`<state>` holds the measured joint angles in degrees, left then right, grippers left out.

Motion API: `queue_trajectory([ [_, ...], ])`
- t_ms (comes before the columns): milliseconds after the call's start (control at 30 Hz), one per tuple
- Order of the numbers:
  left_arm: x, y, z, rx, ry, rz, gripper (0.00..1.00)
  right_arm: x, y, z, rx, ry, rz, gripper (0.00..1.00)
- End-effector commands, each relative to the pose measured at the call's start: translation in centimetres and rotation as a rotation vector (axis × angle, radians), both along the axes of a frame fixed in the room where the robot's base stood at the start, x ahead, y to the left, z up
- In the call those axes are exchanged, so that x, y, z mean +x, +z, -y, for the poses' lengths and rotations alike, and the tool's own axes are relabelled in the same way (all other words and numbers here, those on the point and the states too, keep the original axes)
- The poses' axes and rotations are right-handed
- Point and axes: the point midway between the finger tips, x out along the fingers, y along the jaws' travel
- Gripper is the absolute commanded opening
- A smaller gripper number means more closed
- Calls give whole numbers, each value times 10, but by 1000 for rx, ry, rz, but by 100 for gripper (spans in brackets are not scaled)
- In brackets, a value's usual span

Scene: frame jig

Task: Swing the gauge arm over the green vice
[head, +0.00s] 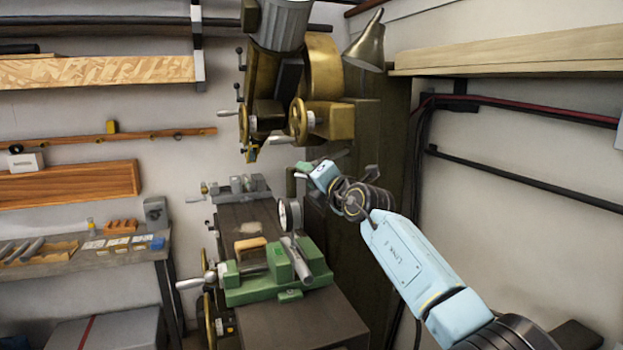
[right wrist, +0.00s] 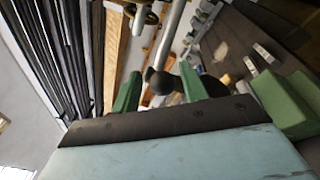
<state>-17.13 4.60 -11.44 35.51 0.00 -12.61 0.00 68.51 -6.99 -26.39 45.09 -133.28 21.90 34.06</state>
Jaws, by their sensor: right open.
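The green vice (head: 262,294) sits on the dark machine table, with a grey metal cylinder (head: 296,260) tilted across its jaws. The gauge (head: 289,214), a round dial, stands just behind the vice in the head view. My right gripper (head: 303,170) is above and behind the dial, small and partly hidden by its own wrist. In the right wrist view its green fingers (right wrist: 160,90) are apart, with a black ball knob (right wrist: 160,80) between or just beyond the tips. Metal rods rise near the knob. Part of the vice (right wrist: 285,104) shows at the right. My left gripper is out of view.
The machine column (head: 360,130) stands close beside my right wrist. A workbench (head: 120,247) stands at the left.

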Motion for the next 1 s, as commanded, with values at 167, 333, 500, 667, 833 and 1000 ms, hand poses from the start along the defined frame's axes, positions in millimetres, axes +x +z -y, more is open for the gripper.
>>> queue_trajectory([
  [167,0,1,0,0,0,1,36,-2,-1,1,1,1,-2,44],
  [333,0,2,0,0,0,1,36,-10,-1,7,1,4,-1,44],
  [500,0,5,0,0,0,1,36,-23,-1,17,1,-2,0,44],
  [667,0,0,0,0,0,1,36,-39,-2,26,2,1,-1,44],
  [833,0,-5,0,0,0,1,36,-57,-2,38,2,0,1,44],
  [1000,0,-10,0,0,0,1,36,-77,-2,51,2,0,1,44],
])
